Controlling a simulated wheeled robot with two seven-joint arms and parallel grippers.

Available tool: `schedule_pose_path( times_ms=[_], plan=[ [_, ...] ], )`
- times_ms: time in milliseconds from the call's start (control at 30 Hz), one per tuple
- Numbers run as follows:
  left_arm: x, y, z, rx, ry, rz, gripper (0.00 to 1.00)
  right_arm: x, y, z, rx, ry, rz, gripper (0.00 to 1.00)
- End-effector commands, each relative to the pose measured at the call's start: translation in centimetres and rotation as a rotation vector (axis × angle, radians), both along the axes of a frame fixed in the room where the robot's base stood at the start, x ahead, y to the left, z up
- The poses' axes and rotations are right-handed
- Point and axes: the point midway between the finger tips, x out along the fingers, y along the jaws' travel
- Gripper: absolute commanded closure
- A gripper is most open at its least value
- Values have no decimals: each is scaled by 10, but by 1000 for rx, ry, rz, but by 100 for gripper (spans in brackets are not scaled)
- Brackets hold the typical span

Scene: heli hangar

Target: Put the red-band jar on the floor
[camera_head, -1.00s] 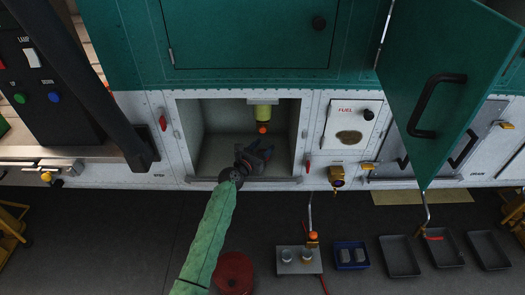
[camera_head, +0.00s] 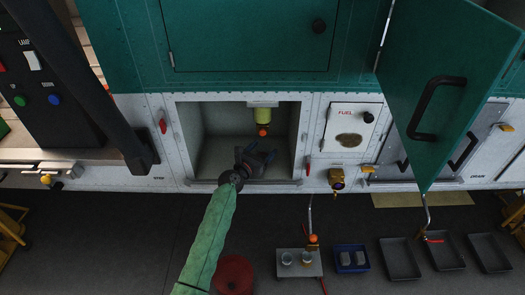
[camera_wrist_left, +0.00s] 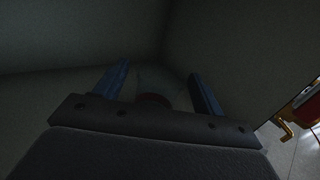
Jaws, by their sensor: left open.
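My left gripper (camera_head: 262,157) reaches into an open white bay in the vehicle's side, low near the bay floor. Its two blue fingers are apart and it is open. In the left wrist view the fingers (camera_wrist_left: 159,72) stand either side of a dim, dark-red rounded thing (camera_wrist_left: 153,98), partly hidden by the gripper body. It may be the red-band jar, but the view is too dark to be sure. The gripper hides that spot in the head view. My right gripper is not in view.
A yellow-green cylinder with an orange ball (camera_head: 263,116) hangs at the bay's back. An open green door (camera_head: 440,90) juts out at right. On the dark floor are a grey tray (camera_head: 315,270), a blue bin (camera_head: 351,269), grey trays (camera_head: 400,275) and a red round thing (camera_head: 233,272).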

Motion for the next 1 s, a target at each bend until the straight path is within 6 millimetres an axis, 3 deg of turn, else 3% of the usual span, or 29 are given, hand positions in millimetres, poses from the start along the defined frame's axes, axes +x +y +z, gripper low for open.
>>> schedule_pose_path(
  times_ms=[167, 300, 600, 1000],
  plan=[
    [-21, 13, -3, -1, 1, 0, 30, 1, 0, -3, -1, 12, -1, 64],
    [-43, 28, -3, -1, 1, 1, 30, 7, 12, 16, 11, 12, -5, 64],
    [-85, 56, -2, -1, 0, 1, 30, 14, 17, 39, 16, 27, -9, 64],
    [-100, 66, 0, -1, 1, 0, 30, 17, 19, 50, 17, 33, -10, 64]
  ],
)
